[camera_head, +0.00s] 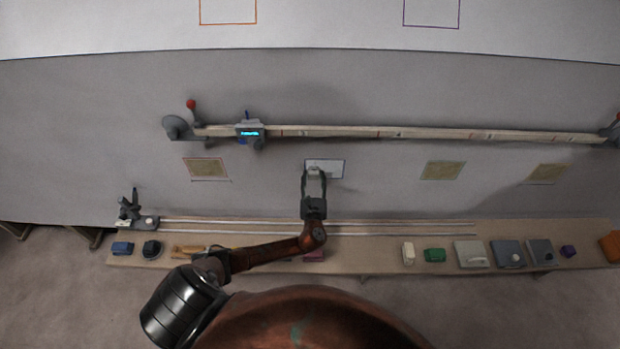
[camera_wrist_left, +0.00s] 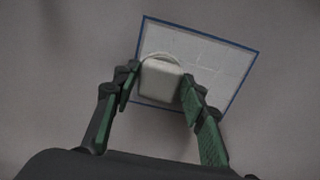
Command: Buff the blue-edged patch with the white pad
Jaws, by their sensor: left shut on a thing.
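The blue-edged patch (camera_head: 336,168) is a pale rectangle on the grey hull wall, in the middle of the head view. It also shows in the left wrist view (camera_wrist_left: 222,68), tilted, with a light surface and faint lines. My left gripper (camera_head: 314,176) is in front of its left part. In the left wrist view the gripper (camera_wrist_left: 160,85) is shut on the white pad (camera_wrist_left: 161,80), with a finger on each side of it. The pad overlaps the patch's left part in the picture; I cannot tell whether they touch. My right gripper is not in view.
Other yellowish patches (camera_head: 206,168) (camera_head: 443,171) (camera_head: 547,173) sit on the wall at both sides. A long rail with a small lit device (camera_head: 250,131) runs above. A narrow bench (camera_head: 380,254) below holds several blocks and pads, including a green one (camera_head: 434,255).

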